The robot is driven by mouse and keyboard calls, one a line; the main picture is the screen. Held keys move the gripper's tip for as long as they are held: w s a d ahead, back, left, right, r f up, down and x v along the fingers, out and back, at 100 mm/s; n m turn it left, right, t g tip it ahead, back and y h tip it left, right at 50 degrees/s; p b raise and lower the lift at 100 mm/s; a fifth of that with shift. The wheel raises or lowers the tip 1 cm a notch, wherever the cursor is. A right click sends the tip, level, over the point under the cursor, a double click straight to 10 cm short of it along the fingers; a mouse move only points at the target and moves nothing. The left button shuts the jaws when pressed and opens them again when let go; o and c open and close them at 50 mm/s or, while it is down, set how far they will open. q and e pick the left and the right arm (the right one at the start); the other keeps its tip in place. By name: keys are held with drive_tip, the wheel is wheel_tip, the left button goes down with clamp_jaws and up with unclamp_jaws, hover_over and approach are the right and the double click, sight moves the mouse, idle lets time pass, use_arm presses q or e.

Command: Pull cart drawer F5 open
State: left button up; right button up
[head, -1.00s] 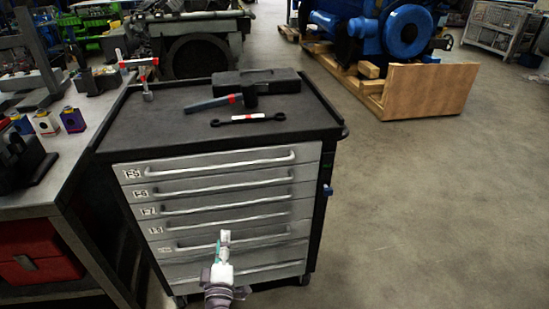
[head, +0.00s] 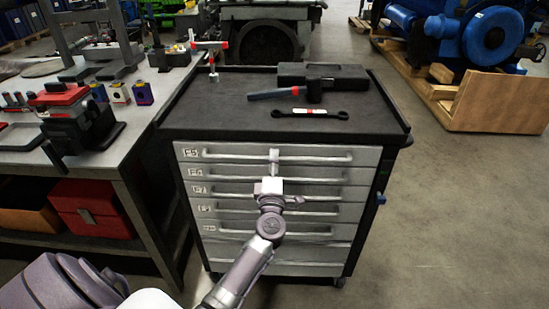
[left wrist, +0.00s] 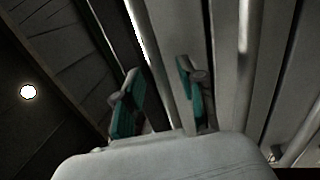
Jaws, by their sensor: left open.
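Cart drawer F5 (head: 232,150) is the top grey drawer of the cart (head: 230,118); it looks shut, flush with the drawers below. Its long bar handle (head: 325,158) runs across the front. My left gripper (head: 273,157) is at the middle of this handle, its fingertips overlapping it in the head view. In the left wrist view the left gripper (left wrist: 160,80) has its two teal-padded fingers apart. A bright bar (left wrist: 140,35) runs toward the gap between them; I cannot tell whether it touches either finger. My right gripper is not in view.
A hammer (head: 312,92), a wrench (head: 310,112) and a black case (head: 340,78) lie on the cart top. A workbench (head: 135,140) with a vise (head: 80,125) stands close on the left. The floor (head: 450,220) right of the cart is clear.

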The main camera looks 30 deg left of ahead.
use_arm(q)
drive_tip(key=shift+w+a+r, duration=0.1)
drive_tip(key=shift+w+a, duration=0.25)
drive_tip(key=shift+w, duration=0.25)
clamp_jaws()
